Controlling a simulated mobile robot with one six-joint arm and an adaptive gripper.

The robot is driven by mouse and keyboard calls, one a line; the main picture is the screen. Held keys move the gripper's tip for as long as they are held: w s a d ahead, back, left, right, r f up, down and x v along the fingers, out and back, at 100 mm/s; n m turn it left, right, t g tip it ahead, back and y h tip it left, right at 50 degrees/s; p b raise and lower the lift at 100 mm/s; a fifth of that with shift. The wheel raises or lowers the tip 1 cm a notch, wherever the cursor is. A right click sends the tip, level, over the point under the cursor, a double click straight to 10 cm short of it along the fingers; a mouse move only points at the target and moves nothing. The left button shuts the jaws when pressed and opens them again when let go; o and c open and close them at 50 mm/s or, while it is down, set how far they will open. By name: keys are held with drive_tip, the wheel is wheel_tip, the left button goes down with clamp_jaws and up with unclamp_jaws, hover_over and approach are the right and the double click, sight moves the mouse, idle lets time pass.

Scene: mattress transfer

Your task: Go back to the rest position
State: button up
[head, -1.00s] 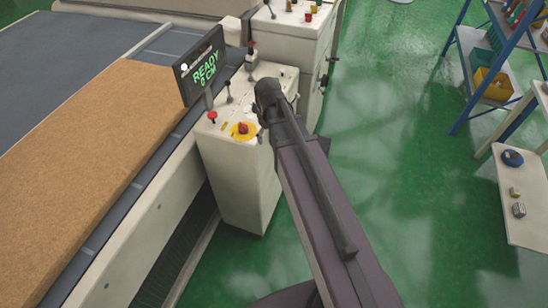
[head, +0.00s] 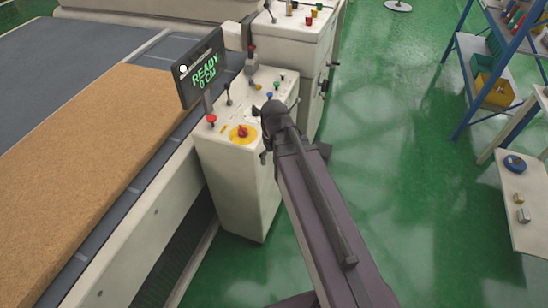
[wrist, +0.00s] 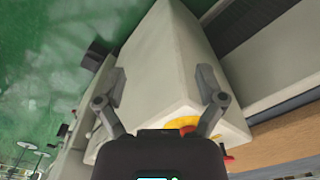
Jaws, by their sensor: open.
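My gripper (wrist: 160,95) is open and empty in the wrist view, its two fingers spread apart over the white control cabinet (wrist: 165,55). In the head view my arm reaches up from the bottom, and its end is beside the right edge of the control cabinet (head: 235,185); the fingers are mostly hidden there. The cabinet top carries a red button on a yellow disc (head: 242,132), levers and small coloured buttons. A dark display (head: 202,68) on it reads "READY 0 CM".
A brown mattress slab (head: 85,150) lies on the conveyor (head: 60,45) at left. A second white cabinet (head: 300,45) stands behind. At right are a blue-framed shelf (head: 465,65) and a white table (head: 525,190) with small items. Green floor (head: 400,150) between is clear.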

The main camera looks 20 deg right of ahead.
drive_tip(key=shift+s+m, duration=0.7)
drive_tip(key=shift+s, duration=0.55)
